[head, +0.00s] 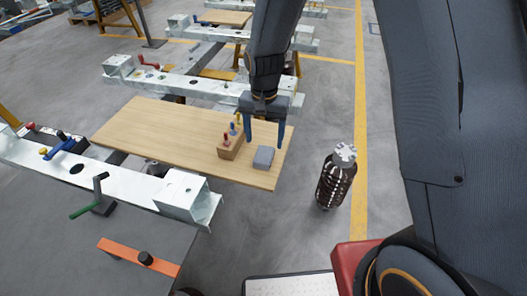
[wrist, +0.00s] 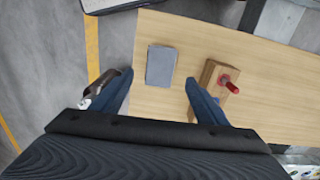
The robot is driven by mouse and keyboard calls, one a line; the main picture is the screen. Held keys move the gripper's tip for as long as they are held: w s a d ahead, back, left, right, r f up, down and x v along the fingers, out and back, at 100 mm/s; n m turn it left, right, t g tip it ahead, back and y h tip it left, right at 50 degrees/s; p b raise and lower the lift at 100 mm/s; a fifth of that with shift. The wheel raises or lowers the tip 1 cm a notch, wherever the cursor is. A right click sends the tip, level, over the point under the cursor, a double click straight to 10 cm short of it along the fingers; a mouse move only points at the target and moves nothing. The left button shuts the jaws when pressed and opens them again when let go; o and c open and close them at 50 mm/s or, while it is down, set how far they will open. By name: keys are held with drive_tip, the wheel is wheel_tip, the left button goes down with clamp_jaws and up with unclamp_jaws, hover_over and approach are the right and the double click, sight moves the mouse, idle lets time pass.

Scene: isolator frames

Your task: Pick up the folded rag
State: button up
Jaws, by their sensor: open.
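The folded rag (head: 264,157) is a small grey-blue block lying flat on the wooden board near its right end. In the wrist view the rag (wrist: 161,66) lies ahead of the fingertips, between their lines. My gripper (head: 264,134) is open and empty above the board, its fingers pointing down. In the wrist view its two blue fingers (wrist: 158,77) are spread wide, apart from the rag.
A wooden block (head: 231,147) with red, blue and yellow-topped pieces stands just left of the rag. The board (head: 150,130) is clear to the left. A dark bottle (head: 336,178) stands to the right. Metal beams (head: 195,87) run behind.

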sight(264, 154)
drive_tip(key=shift+f+p, duration=1.1)
drive_tip(key=shift+f, duration=2.4)
drive_tip(key=c, duration=1.1)
